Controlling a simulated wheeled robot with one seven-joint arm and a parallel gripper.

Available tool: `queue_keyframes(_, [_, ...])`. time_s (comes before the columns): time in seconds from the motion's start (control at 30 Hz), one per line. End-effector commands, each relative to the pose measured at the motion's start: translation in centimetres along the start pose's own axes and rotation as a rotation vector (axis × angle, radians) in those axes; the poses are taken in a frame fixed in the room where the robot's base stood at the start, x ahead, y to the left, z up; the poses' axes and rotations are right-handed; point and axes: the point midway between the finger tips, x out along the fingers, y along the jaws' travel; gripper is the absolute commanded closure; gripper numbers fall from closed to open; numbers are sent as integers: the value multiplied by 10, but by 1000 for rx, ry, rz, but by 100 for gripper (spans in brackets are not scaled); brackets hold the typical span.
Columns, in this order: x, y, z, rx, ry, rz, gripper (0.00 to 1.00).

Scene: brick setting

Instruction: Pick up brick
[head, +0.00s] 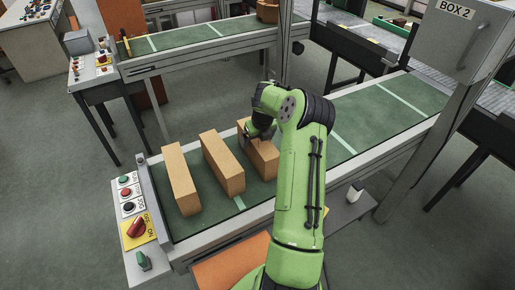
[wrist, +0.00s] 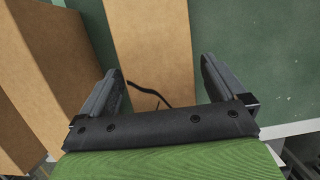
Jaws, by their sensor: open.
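Three tan bricks lie side by side on the green conveyor belt: a left brick (head: 181,180), a middle brick (head: 222,163) and a right brick (head: 263,158). My gripper (head: 255,140) is at the right brick, whose middle is partly hidden by my arm in the head view. In the wrist view, the open gripper (wrist: 160,85) has one finger on each side of the right brick (wrist: 150,45). The brick's near part is hidden behind the gripper body. I cannot tell whether either finger touches it. The middle brick (wrist: 50,70) shows close by on the left.
The belt (head: 355,115) is bare right of the bricks. A control panel (head: 135,215) with buttons and a red knob stands at the belt's left end. A post and a grey box (head: 455,35) stand at the right. Another conveyor (head: 200,32) runs behind.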

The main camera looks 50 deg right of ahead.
Motion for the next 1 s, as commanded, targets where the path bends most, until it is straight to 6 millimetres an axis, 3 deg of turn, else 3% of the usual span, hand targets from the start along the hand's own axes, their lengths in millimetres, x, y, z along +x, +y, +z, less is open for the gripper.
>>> queue_keyframes(0.1, [12,0,0,0,0,-1,2])
queue_keyframes(0.3, [12,-1,0,0,-1,-2,4])
queue_keyframes(0.9, [12,-1,0,0,-1,-2,96])
queue_keyframes(1.0, [11,-1,0,0,-1,-2,100])
